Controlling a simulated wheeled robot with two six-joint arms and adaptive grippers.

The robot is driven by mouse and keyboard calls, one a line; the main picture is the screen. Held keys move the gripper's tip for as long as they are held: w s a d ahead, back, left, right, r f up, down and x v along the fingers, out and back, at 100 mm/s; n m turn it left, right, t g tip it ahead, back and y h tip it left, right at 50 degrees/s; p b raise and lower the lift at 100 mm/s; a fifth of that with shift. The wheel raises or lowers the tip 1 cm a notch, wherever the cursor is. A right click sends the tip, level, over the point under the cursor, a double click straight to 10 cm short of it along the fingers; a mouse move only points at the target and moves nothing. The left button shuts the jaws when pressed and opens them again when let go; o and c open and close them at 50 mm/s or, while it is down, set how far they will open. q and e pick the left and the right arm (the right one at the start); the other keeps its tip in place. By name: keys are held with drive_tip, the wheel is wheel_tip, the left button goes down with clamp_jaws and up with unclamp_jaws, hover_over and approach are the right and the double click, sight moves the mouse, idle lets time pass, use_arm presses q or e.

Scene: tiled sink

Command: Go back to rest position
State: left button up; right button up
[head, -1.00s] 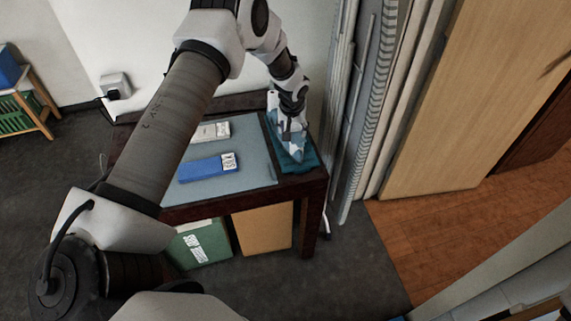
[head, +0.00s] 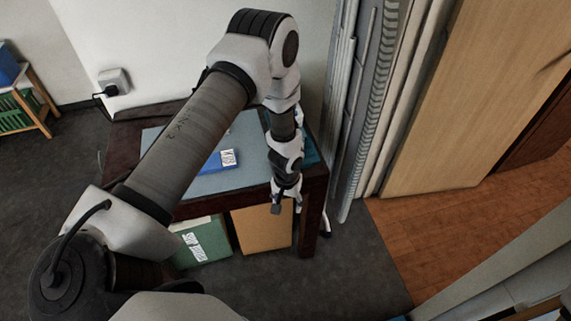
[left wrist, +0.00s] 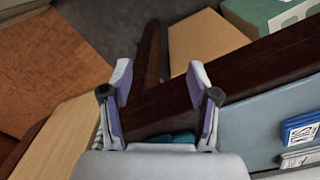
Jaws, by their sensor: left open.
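My left gripper (head: 283,206) hangs at the front edge of the dark wooden table (head: 318,185), near its right front corner, with its arm reaching over the table. In the left wrist view, its two pale fingers (left wrist: 160,85) are spread apart with nothing between them; the table's edge and a leg lie beyond them. My right gripper is not in view.
A blue box (head: 221,160) lies on a grey-blue mat (head: 215,185) on the table, partly behind my arm. A green box (head: 200,245) and a brown box (head: 262,230) stand below. A tall grey panel (head: 350,130) stands close at the right.

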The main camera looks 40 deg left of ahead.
use_arm(q)
drive_tip(key=shift+s+d+f, duration=0.25)
drive_tip(key=shift+s, duration=0.35)
drive_tip(key=shift+s+d+f, duration=0.25)
drive_tip(key=shift+s, duration=0.3)
